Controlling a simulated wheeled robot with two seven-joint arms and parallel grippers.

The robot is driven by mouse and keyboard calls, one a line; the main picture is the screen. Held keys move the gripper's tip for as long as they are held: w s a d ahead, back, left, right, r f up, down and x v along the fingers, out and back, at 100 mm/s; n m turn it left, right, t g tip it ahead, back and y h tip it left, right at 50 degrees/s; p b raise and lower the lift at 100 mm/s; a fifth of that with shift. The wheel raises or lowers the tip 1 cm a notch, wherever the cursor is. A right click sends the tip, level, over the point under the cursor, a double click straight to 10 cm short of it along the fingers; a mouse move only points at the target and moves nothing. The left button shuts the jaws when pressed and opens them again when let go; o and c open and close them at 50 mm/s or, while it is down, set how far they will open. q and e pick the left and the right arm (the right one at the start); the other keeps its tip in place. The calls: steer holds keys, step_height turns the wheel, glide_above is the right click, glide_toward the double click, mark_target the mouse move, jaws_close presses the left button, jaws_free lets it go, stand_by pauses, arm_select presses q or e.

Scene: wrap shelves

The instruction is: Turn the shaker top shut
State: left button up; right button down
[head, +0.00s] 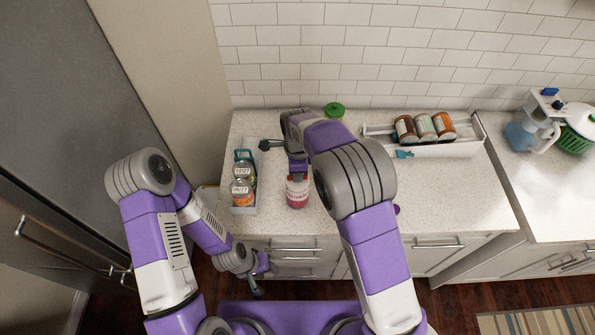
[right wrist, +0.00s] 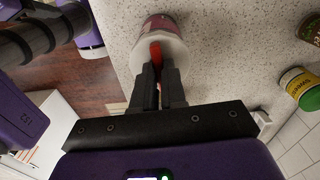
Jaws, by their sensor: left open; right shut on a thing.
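The shaker (head: 297,194) is a small jar with a red and white label, standing upright near the front of the counter. In the right wrist view the shaker (right wrist: 162,24) shows a pale rim and a red top (right wrist: 156,54). My right gripper (head: 298,176) comes down over the shaker from above. In the right wrist view its fingers (right wrist: 157,72) are shut on the red top. The top's exact turn on the jar is hidden by the fingers. My left gripper (head: 257,281) is open and empty, low in front of the drawers and apart from the shaker.
A white bin (head: 243,210) with jars stands left of the shaker. A white rack (head: 447,151) with several cans is at the back right. A green-lidded item (head: 334,110) stands behind my right arm. A pitcher (head: 524,130) is far right. The counter's right front is mostly clear.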

steer(key=c, duration=1.2)
jaws_free()
step_height(320, 180, up, 8)
steer(key=shift+f, duration=0.25)
